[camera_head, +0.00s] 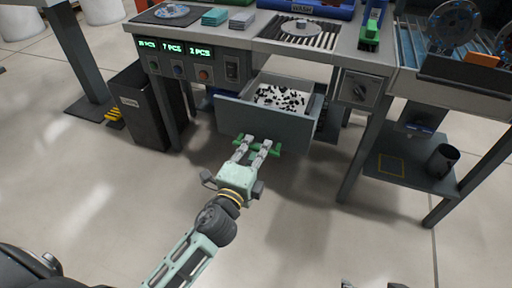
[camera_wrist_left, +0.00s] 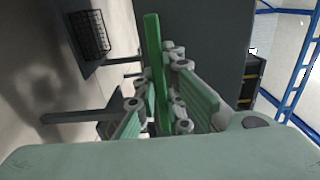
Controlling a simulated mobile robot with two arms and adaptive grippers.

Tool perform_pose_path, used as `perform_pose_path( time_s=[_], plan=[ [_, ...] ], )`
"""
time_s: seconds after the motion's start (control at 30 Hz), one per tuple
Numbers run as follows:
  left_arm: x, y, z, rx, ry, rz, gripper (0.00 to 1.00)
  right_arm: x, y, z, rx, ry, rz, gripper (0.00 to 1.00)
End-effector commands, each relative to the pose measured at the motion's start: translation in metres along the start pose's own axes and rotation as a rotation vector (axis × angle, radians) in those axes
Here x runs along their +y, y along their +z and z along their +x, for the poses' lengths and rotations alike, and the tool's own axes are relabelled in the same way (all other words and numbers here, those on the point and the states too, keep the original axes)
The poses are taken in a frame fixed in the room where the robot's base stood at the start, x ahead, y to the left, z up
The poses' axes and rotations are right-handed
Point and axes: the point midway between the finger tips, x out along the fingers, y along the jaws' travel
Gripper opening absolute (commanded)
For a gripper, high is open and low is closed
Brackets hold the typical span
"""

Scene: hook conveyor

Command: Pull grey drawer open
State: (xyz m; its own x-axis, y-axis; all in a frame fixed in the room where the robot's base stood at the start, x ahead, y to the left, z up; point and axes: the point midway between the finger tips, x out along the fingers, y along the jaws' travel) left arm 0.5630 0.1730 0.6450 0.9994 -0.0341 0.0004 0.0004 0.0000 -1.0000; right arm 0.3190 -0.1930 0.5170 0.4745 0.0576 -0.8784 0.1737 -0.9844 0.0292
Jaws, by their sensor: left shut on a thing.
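The grey drawer (camera_head: 268,122) stands pulled out under the workbench in the head view, with black and white small pieces (camera_head: 280,97) inside. A green handle (camera_head: 276,150) is at its front. My left gripper (camera_head: 256,144) is at that handle, with its fingers shut on it. In the left wrist view the green handle (camera_wrist_left: 154,60) runs between the fingers of my left gripper (camera_wrist_left: 165,90), and the dark drawer front (camera_wrist_left: 205,45) lies beyond. At the bottom edge of the head view, only small dark tips show, which may be part of my right gripper (camera_head: 375,285); its state is unclear.
A dark bin (camera_head: 150,110) stands left of the drawer under the bench. A table leg (camera_head: 358,160) and a low shelf (camera_head: 405,172) with a black cup (camera_head: 442,160) are to the right. The floor (camera_head: 310,225) in front of the drawer is clear.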

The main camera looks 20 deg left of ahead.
Motion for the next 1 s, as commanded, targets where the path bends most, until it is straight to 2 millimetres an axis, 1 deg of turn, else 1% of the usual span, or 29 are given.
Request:
perform_pose_path(
  time_s=[0.03, 0.07, 0.27, 0.57, 0.67, 0.77, 1.0],
  plan=[
    [0.001, 0.0, 0.0, 0.0, 0.002, 0.0, 0.0, 0.0, 0.0, 0.0, 0.0, 0.0, 0.0, 1.0],
    [0.001, 0.0, 0.0, 0.0, 0.002, 0.0, 0.11, 0.0, 0.0, 0.0, 0.001, 0.0, 0.0, 1.0],
    [0.001, 0.0, 0.0, 0.0, 0.001, 0.0, 0.28, 0.0, 0.0, 0.0, 0.001, 0.0, 0.0, 1.0],
    [0.0, 0.0, 0.0, 0.0, 0.0, 0.0, 0.28, -0.001, 0.002, 0.0, -0.004, -0.003, -0.001, 1.0],
    [0.001, 0.0, -0.005, 0.0, 0.002, -0.001, 0.28, -0.001, 0.002, 0.0, -0.004, -0.003, -0.001, 1.0],
    [0.001, 0.0, -0.017, 0.0, 0.003, -0.001, 0.28, -0.001, 0.001, 0.0, -0.003, -0.002, -0.001, 1.0],
    [0.002, 0.0, -0.061, -0.001, 0.005, -0.004, 0.28, -0.001, 0.001, 0.0, -0.001, -0.001, -0.001, 1.0]
  ],
)
